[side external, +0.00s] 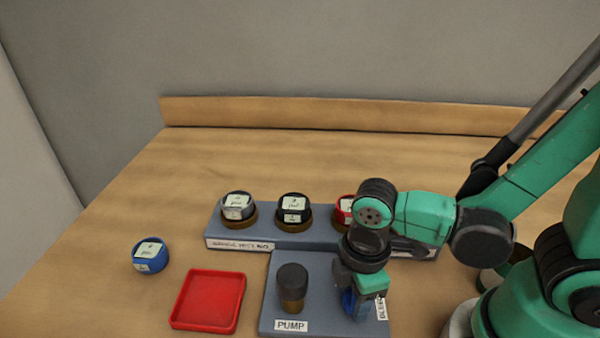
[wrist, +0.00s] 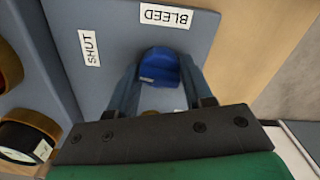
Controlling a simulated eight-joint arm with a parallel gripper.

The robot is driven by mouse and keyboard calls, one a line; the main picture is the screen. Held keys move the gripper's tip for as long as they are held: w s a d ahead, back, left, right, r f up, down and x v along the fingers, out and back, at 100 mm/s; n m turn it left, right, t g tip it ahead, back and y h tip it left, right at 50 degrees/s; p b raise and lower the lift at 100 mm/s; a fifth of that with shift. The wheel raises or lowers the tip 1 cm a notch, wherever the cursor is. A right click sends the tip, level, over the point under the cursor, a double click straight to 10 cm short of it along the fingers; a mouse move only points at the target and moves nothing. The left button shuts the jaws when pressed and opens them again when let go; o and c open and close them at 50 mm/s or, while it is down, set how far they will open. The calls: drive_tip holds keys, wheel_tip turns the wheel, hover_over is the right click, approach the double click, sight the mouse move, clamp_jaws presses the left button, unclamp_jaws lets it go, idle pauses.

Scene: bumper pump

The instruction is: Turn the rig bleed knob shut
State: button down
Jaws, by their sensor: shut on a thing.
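The bleed knob (wrist: 161,62) is blue and sits between my fingers in the wrist view, on the grey-blue rig plate (wrist: 110,20). A pale strip shows across it. The BLEED label (wrist: 166,16) is beyond it and the SHUT label (wrist: 89,48) is to its left, apart from it. My gripper (wrist: 158,78) is shut on the knob, one finger at each side. In the side view my gripper (side external: 352,305) points down at the plate's right part and largely hides the knob. Which way the knob is turned I cannot tell.
The black-topped pump knob (side external: 292,280) stands left of my gripper, above the PUMP label (side external: 291,326). Behind is a raised block (side external: 265,252) with several round gauges, one red (side external: 344,208). A red tray (side external: 208,300) and a blue gauge (side external: 151,256) are at left.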

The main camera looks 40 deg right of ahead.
drive_tip(key=shift+n, duration=0.9)
drive_tip(key=shift+c, duration=1.9)
unclamp_jaws()
drive_tip(key=shift+r, duration=2.8)
drive_tip(key=shift+w, duration=0.1)
